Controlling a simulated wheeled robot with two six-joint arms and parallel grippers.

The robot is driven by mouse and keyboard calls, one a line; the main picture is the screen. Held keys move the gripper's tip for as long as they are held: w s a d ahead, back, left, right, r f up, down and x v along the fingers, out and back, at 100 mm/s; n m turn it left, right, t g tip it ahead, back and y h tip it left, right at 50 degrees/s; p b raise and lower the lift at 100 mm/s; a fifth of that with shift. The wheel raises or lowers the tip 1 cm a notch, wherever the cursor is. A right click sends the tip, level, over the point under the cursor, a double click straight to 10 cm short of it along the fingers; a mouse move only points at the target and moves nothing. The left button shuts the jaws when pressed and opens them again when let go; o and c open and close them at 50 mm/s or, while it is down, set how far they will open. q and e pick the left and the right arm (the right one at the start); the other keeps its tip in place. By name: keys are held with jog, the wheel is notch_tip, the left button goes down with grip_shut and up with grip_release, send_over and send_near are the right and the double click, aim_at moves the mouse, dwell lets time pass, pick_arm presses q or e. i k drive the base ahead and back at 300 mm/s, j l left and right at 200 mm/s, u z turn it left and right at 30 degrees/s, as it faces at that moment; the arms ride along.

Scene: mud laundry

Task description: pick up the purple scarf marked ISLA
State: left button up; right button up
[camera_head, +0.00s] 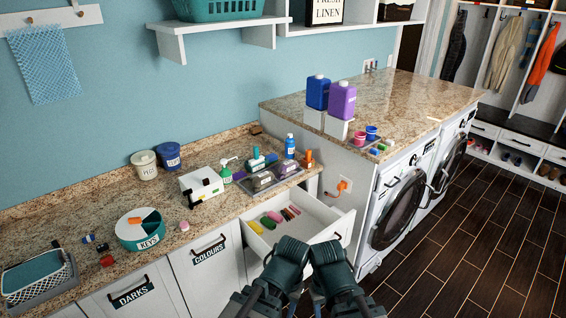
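I cannot make out a purple scarf marked ISLA for certain. A tray (241,186) on the granite counter holds small rolled or folded bundles. One is a dull grey-purple bundle (263,180) with a pale label too small to read. An open white drawer (318,213) below holds several small coloured items, including a yellow one (256,227) and a pink one (274,216). Two dark green links of my arms stand at the bottom centre, in front of the drawer. Neither gripper's fingers show.
A basket (66,276), a KEYS tub (141,239), a white box (200,190) and two canisters (145,165) stand on the counter. Blue (317,92) and purple (341,100) jugs stand above the washers (402,205). Coats (506,55) hang at right. The dark floor (470,250) is clear.

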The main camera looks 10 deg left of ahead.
aim_at(284, 171)
jog(key=i+j+z, duration=0.1)
jog(key=i, duration=0.4)
jog(key=i+j, duration=0.25)
jog(key=i, duration=0.2)
jog(key=i+j+z, duration=0.15)
jog(key=i, duration=0.35)
jog(key=i+j, duration=0.3)
jog(key=i, duration=0.15)
jog(key=z, duration=0.05)
